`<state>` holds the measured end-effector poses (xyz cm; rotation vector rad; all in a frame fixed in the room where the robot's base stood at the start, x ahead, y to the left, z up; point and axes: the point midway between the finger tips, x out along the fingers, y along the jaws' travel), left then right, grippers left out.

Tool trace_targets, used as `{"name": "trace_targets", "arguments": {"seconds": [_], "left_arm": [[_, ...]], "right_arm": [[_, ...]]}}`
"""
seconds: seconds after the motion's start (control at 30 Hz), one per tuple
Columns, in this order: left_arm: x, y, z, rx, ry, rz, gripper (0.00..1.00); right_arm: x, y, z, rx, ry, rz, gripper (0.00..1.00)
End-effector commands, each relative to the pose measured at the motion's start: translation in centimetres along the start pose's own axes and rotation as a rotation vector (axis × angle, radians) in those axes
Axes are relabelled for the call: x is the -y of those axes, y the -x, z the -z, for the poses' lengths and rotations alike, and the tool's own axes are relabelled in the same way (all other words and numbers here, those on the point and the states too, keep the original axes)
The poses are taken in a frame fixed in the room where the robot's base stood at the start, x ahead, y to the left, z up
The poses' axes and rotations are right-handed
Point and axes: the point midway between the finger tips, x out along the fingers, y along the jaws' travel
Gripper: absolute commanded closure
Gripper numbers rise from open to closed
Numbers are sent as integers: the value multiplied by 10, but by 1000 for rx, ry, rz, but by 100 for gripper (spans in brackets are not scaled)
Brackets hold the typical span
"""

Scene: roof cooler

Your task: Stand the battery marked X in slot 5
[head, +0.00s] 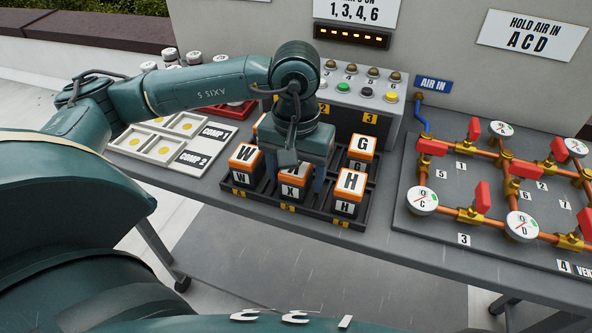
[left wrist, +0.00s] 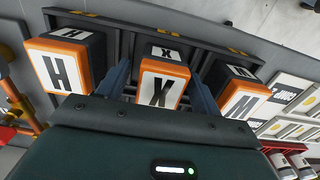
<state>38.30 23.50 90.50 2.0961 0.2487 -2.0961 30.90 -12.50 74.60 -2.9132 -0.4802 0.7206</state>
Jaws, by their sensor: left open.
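The battery marked X (head: 292,191) is an orange, white and dark block standing in the front row of the black slotted tray (head: 325,217), between battery W (head: 245,165) and battery H (head: 349,191). My left gripper (head: 296,182) points down over it, open, with one finger on each side. In the left wrist view battery X (left wrist: 161,84) stands between the two blue-grey fingers (left wrist: 160,88). I cannot tell whether they touch it. Battery G (head: 361,149) stands in the back row. My gripper hides part of the tray, and I cannot read slot 5. My right gripper is not in view.
A grey panel box with buttons (head: 365,92) stands behind the tray. White trays marked COMP 1 and COMP 2 (head: 185,150) lie to the left. Copper pipes with red valves and gauges (head: 470,180) fill the board on the right. Batteries H and W stand close beside the fingers.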

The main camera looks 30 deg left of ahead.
Motion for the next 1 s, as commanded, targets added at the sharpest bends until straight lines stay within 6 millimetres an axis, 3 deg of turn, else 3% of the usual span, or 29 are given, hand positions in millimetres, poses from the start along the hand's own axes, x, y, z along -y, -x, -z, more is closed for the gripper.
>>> {"name": "trace_targets", "arguments": {"seconds": [0.17,0.6,0.8,1.0], "left_arm": [[-1,20,1,-5,-1,-3,35],[0,108,1,-3,0,-2,35],[0,122,0,-1,-1,-1,35],[0,123,0,0,-1,0,35]], "right_arm": [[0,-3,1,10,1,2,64],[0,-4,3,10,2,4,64],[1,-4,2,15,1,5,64],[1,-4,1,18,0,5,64]]}}
